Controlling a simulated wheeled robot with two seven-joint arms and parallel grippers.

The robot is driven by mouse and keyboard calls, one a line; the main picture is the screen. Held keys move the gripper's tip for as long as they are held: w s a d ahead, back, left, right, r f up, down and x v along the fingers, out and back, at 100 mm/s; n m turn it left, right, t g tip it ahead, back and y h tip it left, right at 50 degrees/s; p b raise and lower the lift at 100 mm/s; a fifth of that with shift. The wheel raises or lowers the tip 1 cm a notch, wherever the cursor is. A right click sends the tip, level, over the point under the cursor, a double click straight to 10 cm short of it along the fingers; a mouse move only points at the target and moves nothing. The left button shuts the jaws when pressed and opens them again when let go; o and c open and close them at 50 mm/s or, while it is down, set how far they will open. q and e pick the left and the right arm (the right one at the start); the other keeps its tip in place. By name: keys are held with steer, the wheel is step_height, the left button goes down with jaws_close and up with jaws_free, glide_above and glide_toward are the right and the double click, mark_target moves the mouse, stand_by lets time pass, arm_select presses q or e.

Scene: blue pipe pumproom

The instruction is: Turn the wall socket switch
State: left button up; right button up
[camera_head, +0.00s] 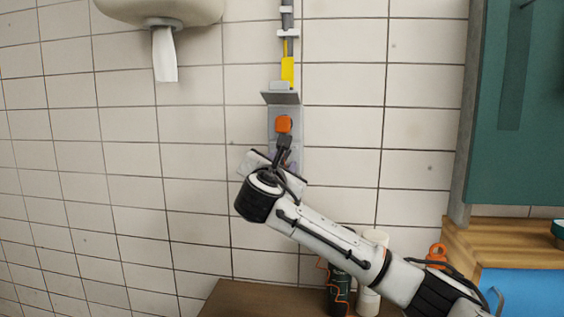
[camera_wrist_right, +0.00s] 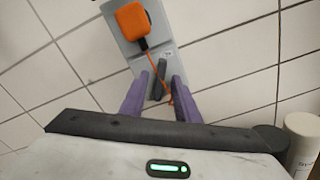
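The wall socket is a grey box (camera_head: 284,112) on the tiled wall, at the upper middle of the head view. It also shows at the top of the right wrist view (camera_wrist_right: 122,30). An orange plug (camera_wrist_right: 132,21) with an orange cable sits on it. A dark lever, which looks like the switch (camera_wrist_right: 157,78), is on its lower part. My right gripper (camera_wrist_right: 160,80) is open, with its two purple fingers on either side of the lever and gaps visible. In the head view my right wrist largely hides the switch and fingers. My left gripper is not in view.
A yellow-marked conduit (camera_head: 287,68) runs up the wall above the socket. A paper dispenser (camera_head: 160,10) hangs at upper left. Below are a brown surface (camera_head: 250,301), a dark canister (camera_head: 338,290) and a white cylinder (camera_head: 368,300). A green cabinet (camera_head: 525,110) is at right.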

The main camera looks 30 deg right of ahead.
steer(key=shift+c, duration=0.2)
jaws_close()
steer(key=shift+m, duration=0.3)
steer(key=m+b, duration=0.1)
steer(key=m, duration=0.3)
steer(key=shift+f+m, duration=0.1)
steer(key=shift+m, duration=0.2)
steer(key=m, duration=0.3)
steer(key=shift+b, duration=0.4)
steer(key=shift+m+b, duration=0.35)
steer(key=shift+m, duration=1.55)
